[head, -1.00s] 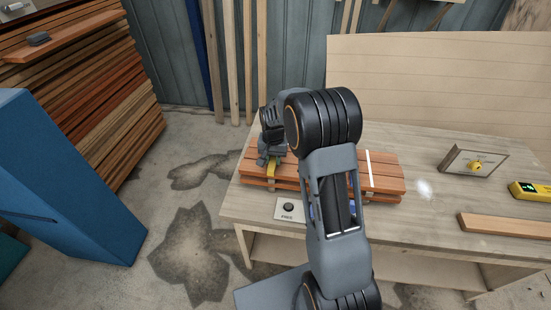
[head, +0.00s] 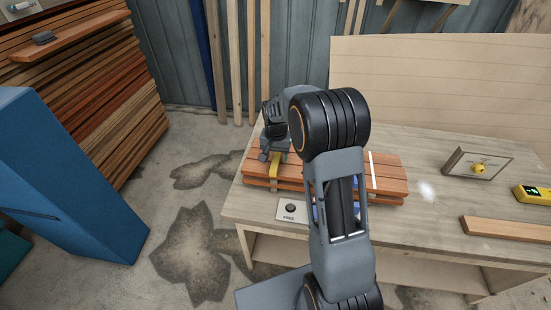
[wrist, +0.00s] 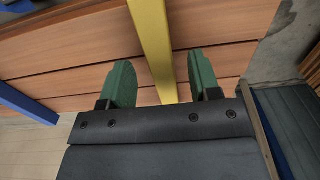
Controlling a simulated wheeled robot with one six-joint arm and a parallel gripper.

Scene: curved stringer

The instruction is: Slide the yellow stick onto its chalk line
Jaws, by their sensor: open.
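The yellow stick (head: 274,183) lies across the left part of a stack of reddish-brown boards (head: 391,185) on the workbench. In the wrist view the yellow stick (wrist: 152,38) runs between the two green fingers of my gripper (wrist: 160,66). The fingers are apart, with a visible gap on each side of the stick. My arm hides the middle of the stack.
A blue stick (wrist: 28,103) crosses the boards at the left of the wrist view. A plate with a black button (head: 291,209) is in front of the stack. A framed box with a yellow knob (head: 478,168), a yellow device (head: 533,194) and a loose board (head: 508,229) are to the right.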

